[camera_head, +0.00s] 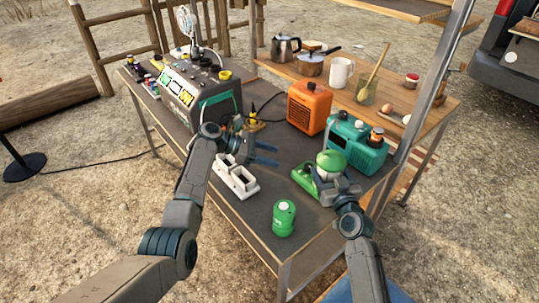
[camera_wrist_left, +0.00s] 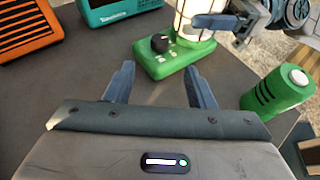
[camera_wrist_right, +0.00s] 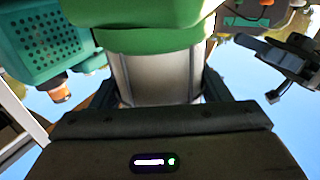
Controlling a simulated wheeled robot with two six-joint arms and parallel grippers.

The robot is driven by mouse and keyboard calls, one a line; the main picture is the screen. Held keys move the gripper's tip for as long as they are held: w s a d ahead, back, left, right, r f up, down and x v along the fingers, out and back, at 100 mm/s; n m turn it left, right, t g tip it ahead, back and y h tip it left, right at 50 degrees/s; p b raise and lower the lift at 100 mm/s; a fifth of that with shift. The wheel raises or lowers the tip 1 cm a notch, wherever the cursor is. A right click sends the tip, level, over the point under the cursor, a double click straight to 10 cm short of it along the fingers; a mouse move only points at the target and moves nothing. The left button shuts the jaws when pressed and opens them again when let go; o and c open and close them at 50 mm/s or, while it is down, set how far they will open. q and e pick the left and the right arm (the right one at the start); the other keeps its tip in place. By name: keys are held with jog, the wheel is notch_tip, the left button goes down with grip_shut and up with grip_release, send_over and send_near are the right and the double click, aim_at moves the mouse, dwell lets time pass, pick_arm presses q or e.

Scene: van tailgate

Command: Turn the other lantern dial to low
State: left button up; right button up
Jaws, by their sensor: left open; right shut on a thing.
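A green lantern (camera_head: 331,160) with a white body stands on the dark table at its right side. My right gripper (camera_head: 340,185) is shut on its body, and the pale body shows between the fingers in the right wrist view (camera_wrist_right: 155,78). The lantern's green base (camera_wrist_left: 176,60) carries a black dial (camera_wrist_left: 160,43) with small white marks, too small to read. My left gripper (camera_head: 277,155) is open and empty, left of the lantern. In the left wrist view the dial lies beyond the gap between its fingertips (camera_wrist_left: 160,78). A second lantern cannot be made out.
A green canister (camera_head: 284,218) stands near the front edge. A white two-slot holder (camera_head: 237,183) lies below my left gripper. An orange heater (camera_head: 309,107) and a teal radio (camera_head: 357,148) stand behind. A grey power station (camera_head: 185,100) is at left.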

pick_arm(q)
jog(key=y, duration=0.4)
send_near(308, 165)
jog(key=x, duration=0.8)
jog(key=shift+s+d+f, duration=0.15)
jog(key=shift+d+f, duration=0.05)
jog(key=shift+d, duration=0.1)
jog(key=c, duration=1)
